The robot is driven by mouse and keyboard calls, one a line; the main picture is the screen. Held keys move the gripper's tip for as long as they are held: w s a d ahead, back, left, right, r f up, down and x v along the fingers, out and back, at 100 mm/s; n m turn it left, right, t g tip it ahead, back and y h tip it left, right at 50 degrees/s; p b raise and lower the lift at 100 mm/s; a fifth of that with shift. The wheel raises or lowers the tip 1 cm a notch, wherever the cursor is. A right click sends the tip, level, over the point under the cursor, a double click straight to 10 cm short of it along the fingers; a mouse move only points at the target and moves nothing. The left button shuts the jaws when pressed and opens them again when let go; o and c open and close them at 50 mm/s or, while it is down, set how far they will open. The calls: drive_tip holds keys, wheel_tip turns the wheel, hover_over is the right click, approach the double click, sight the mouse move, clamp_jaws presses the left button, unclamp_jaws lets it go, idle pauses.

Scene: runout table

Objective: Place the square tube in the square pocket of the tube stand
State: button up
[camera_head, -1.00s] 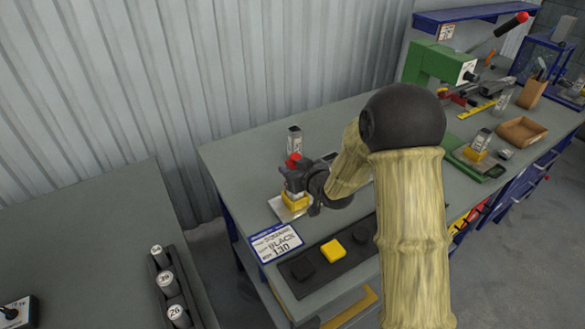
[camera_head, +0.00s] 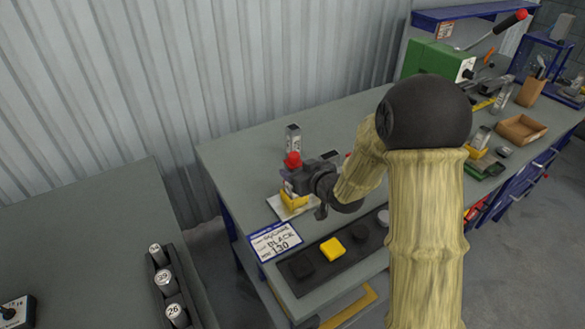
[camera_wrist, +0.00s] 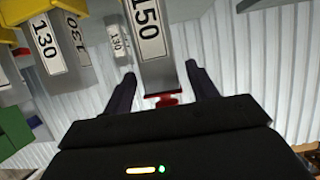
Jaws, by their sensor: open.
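My gripper (camera_head: 294,182) is low over the left end of the bench, beside a yellow block (camera_head: 293,201) on a pale plate and a small red piece (camera_head: 292,159). In the wrist view its fingers (camera_wrist: 160,78) are spread apart, with a square grey tube marked 150 (camera_wrist: 151,40) showing between or just beyond their tips; contact cannot be told. A red piece (camera_wrist: 163,99) shows at that tube's end. Another square tube (camera_head: 293,138) stands upright behind the gripper. Which part is the stand's square pocket cannot be told; the gripper hides much there.
A card reading SQUARE, BLACK, 130 (camera_head: 275,241) lies at the bench's front left corner. Beside it is a dark tray (camera_head: 317,262) with black and yellow pieces. Tubes marked 130 (camera_wrist: 46,50) show in the wrist view. A green press (camera_head: 436,63) stands at the back right.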

drive_tip(key=v, duration=0.8)
drive_tip(key=shift+b, duration=0.35)
drive_tip(key=shift+s, duration=0.1)
drive_tip(key=s+d+f+m+g+h, duration=0.35)
drive_tip(key=s+d+h, duration=0.35)
drive_tip(key=d, duration=0.3)
drive_tip(key=s+d+m+g, duration=0.1)
drive_tip(key=s+g, duration=0.1)
drive_tip(key=s, duration=0.3)
drive_tip(key=s+d+f+m+g, duration=0.1)
drive_tip(key=s+m+g, duration=0.1)
drive_tip(key=s, duration=0.4)
drive_tip(key=shift+d+g+h, duration=0.3)
drive_tip(key=shift+d+g, duration=0.1)
drive_tip(key=shift+g, duration=0.15)
drive_tip(key=shift+s, duration=0.1)
drive_tip(key=shift+c, duration=0.5)
